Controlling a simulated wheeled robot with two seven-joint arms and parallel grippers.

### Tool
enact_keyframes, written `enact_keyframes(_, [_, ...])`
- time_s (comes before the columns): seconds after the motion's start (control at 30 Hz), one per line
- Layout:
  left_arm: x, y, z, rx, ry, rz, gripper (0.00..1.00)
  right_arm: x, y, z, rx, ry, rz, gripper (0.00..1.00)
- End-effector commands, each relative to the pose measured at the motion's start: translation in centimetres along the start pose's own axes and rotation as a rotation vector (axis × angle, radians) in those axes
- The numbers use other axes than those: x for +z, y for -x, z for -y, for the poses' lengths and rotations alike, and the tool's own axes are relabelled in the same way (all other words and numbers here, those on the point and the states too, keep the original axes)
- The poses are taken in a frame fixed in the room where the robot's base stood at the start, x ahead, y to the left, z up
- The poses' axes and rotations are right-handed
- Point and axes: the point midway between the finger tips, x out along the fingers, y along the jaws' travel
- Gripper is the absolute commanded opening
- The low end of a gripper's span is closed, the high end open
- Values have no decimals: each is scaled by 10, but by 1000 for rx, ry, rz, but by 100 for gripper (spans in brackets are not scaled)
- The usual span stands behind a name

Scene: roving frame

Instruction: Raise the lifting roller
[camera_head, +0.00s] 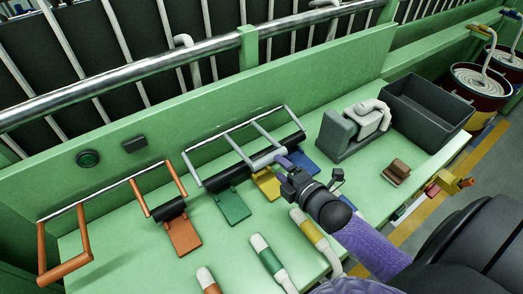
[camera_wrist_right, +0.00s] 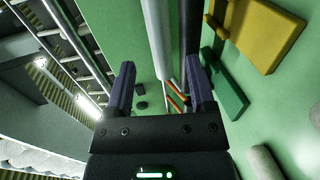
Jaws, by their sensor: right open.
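A long roller with a black part (camera_head: 222,178) and a grey part (camera_head: 266,159) lies across the green bench, below a silver bar frame (camera_head: 235,129) with several arms. My right gripper (camera_head: 284,164) is at the roller's right part, its jaws partly hidden in the head view. In the right wrist view my right gripper (camera_wrist_right: 160,88) is open. A grey cylinder (camera_wrist_right: 160,40) runs into the space between its fingers, with a dark rod (camera_wrist_right: 190,30) beside it. I cannot tell whether the fingers touch either. My left gripper is not in view.
Orange (camera_head: 183,238), green (camera_head: 232,206), yellow (camera_head: 266,184) and blue (camera_head: 302,162) plates lie along the bench. An orange-armed frame (camera_head: 65,268) stands at left. A grey machine (camera_head: 340,134) and a dark bin (camera_head: 427,109) are at right.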

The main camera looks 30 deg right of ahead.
Motion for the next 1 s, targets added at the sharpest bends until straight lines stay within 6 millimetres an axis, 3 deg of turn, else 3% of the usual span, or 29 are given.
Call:
enact_keyframes(0.1, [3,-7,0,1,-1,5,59,0,-29,1,3,-1,1,70])
enact_keyframes(0.3, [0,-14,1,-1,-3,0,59,0,-62,2,0,-2,1,70])
enact_keyframes(0.67, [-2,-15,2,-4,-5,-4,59,0,-70,0,-1,-4,0,70])
enact_keyframes(0.77, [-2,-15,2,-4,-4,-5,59,0,-70,0,-1,-4,0,53])
enact_keyframes(1.0, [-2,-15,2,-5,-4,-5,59,0,-70,0,-1,-4,0,2])
